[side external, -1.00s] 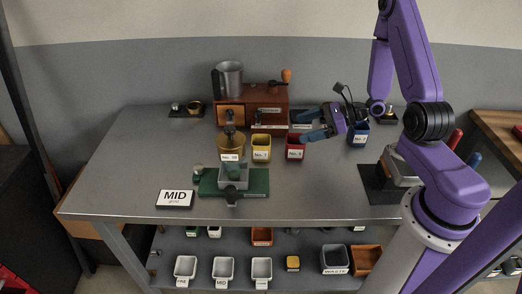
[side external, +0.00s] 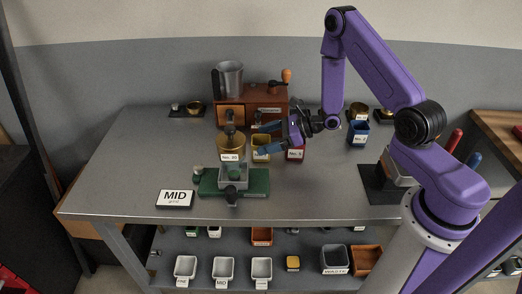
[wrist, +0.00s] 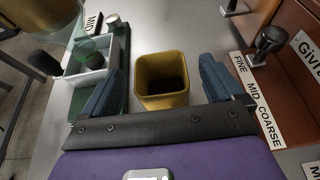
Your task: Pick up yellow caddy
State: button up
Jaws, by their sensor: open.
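The yellow caddy (side external: 260,155) stands upright on the steel table, beside a red caddy. In the wrist view the yellow caddy (wrist: 162,98) is open-topped with a dark inside and lies between and just beyond my two blue fingers. My gripper (side external: 263,138) is open and empty at the caddy's upper part, coming in from the right; the wrist view also shows my gripper (wrist: 160,75) with a finger to each side of the caddy. Whether either finger touches it I cannot tell. My gripper partly hides the caddy's top in the side view.
A brass-coloured vessel (side external: 231,143) stands close left of the caddy, and the red caddy (side external: 296,155) close right. The wooden grinder (side external: 265,107) is behind. A green-based scale (side external: 255,188) is in front. A blue caddy (side external: 358,133) stands farther right.

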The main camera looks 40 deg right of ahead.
jog(key=shift+w+a+f, duration=0.1)
jog(key=shift+w+a, duration=0.05)
jog(key=shift+w, duration=0.05)
jog(key=c, duration=1.2)
